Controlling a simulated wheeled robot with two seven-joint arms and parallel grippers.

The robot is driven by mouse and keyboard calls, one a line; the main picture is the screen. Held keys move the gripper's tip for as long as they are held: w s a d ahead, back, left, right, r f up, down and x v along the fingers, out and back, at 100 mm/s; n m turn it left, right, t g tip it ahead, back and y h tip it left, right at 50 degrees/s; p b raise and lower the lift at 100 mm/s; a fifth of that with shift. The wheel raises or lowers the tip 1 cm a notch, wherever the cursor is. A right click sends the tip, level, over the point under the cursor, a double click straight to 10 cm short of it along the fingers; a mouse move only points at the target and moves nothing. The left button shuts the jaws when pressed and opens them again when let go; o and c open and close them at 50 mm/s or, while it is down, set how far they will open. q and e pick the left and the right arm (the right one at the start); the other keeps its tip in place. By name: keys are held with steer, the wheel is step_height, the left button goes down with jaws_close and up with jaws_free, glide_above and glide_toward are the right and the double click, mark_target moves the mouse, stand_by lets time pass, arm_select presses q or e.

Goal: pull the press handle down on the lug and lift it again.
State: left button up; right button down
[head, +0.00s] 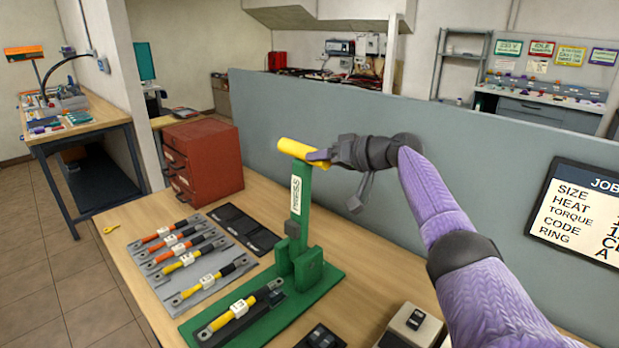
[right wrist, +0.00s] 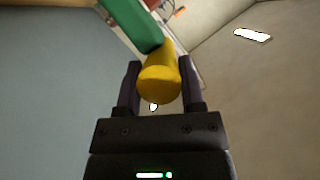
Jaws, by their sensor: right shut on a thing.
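The press is green, with an upright lever (head: 301,205) that carries a yellow handle (head: 298,151) across its top. The lever stands raised above the green base (head: 325,287). My right gripper (head: 318,156) is shut on the handle's right end; in the right wrist view the yellow handle (right wrist: 160,82) sits between its two fingers. A cable with a yellow sleeve, a white tag and a lug (head: 274,286) lies along the front of the press base, the lug end near the foot of the lever. My left gripper is not in view.
Several tagged cables lie on a grey tray (head: 208,281) left of the press. Black mats (head: 243,228) and a red drawer cabinet (head: 203,157) stand behind them. A grey partition (head: 320,118) rises behind the table. A small grey box (head: 416,322) sits at the front right.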

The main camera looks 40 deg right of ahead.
steer(key=shift+d+f, duration=0.2)
steer(key=shift+d, duration=0.2)
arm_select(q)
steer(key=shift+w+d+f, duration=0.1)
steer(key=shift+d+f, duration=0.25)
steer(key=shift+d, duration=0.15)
arm_select(e)
steer(key=shift+d, duration=0.1)
steer(key=shift+c, duration=1.1)
jaws_free()
steer(key=shift+w+d, duration=0.1)
steer(key=shift+w, duration=0.05)
arm_select(q)
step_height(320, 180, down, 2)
steer(key=shift+b, duration=1.2)
arm_select(e)
steer(key=v, duration=1)
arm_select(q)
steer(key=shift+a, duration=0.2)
